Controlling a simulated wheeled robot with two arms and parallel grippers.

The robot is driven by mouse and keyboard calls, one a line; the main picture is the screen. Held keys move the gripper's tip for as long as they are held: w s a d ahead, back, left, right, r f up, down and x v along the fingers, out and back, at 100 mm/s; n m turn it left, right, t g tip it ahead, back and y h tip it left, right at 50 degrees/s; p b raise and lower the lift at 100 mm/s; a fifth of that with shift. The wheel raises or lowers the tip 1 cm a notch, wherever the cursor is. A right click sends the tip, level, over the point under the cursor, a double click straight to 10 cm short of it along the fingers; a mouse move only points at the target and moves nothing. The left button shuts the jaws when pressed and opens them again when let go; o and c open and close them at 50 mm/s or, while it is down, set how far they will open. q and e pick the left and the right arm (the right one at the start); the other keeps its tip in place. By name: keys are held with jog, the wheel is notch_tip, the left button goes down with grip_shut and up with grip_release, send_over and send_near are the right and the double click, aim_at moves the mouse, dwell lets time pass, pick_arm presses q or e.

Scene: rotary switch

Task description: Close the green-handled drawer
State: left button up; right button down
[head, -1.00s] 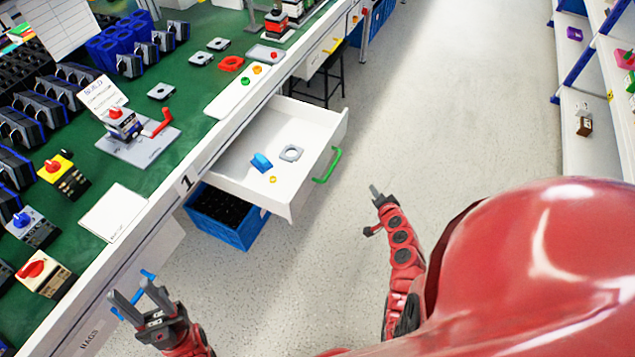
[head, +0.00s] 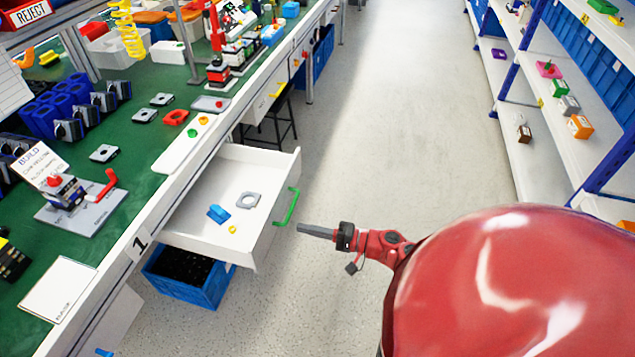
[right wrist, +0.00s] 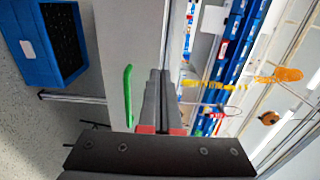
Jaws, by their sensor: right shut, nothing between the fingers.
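The white drawer (head: 185,237) stands pulled out from under the workbench. Its green handle (head: 287,206) is on the front panel, and the handle also shows in the right wrist view (right wrist: 128,97). Inside the drawer lie a blue part (head: 218,214), a grey square part with a hole (head: 248,200) and a small yellow piece (head: 232,230). My right gripper (head: 300,228) is shut and empty, with its fingertips just in front of the drawer front near the handle's lower end. In the right wrist view its fingers (right wrist: 160,85) point toward the white drawer front, beside the handle. My left gripper is out of view.
A blue crate (head: 190,275) with dark contents sits on the floor below the drawer. The green-topped workbench (head: 120,215) runs along the left. White shelves (head: 545,110) stand at the right. The aisle floor (head: 400,130) between is clear.

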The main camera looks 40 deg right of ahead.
aim_at(267, 220)
jog(key=x, duration=0.8)
jog(key=shift+w+a, duration=0.15)
jog(key=shift+w, duration=0.1)
jog(key=b+x, duration=0.9)
jog(key=x, duration=1.3)
jog(key=shift+a, duration=0.15)
jog(key=shift+w, duration=0.1)
